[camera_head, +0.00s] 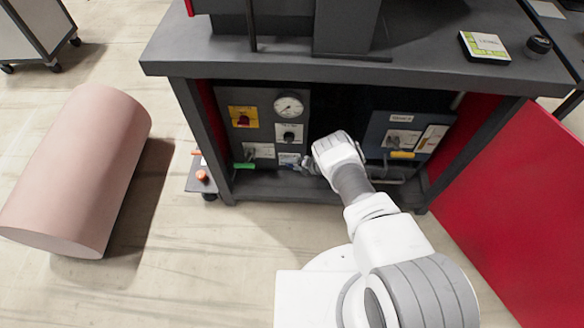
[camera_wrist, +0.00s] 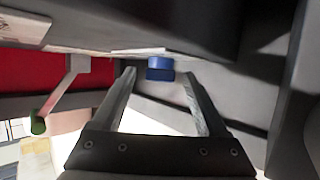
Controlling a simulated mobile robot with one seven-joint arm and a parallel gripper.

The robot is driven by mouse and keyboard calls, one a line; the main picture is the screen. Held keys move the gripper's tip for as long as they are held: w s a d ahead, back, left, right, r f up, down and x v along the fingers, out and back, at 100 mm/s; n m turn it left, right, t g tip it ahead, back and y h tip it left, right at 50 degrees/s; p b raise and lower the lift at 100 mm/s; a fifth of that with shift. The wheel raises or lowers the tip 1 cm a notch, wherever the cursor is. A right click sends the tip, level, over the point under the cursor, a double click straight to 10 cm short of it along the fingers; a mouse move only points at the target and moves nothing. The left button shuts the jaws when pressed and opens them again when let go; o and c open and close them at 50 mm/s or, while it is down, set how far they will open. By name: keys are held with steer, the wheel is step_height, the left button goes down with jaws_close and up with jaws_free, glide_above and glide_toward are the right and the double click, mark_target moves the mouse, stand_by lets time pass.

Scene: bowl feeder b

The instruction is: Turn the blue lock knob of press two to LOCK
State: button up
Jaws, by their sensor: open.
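The blue knob (camera_wrist: 160,68) shows in the wrist view, just ahead of and between my fingertips. It juts from the edge of a panel seen almost edge-on, so its marking and which way it points cannot be read. My gripper (camera_wrist: 159,78) is open, with one finger on each side of the knob's line; contact is not visible. In the head view my gripper (camera_head: 307,165) is at the lower right of the left control panel (camera_head: 264,112) under the bench, beside a small white label (camera_head: 289,158). My wrist hides most of that spot, and the knob is not clear there.
A green-ended lever (camera_head: 243,166) is left of my gripper; its green end shows in the wrist view (camera_wrist: 38,122). A second panel (camera_head: 408,132) with a yellow handle (camera_head: 402,155) is to the right. The bench top (camera_head: 420,58) overhangs. A pink cylinder (camera_head: 75,170) lies left.

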steer(key=shift+w+a+f, duration=0.1)
steer(key=shift+a+f, duration=0.05)
steer(key=shift+a, duration=0.05)
jaws_close()
stand_by(0.4)
steer(key=shift+d+y, duration=0.1)
steer(key=shift+y, duration=0.6)
jaws_free()
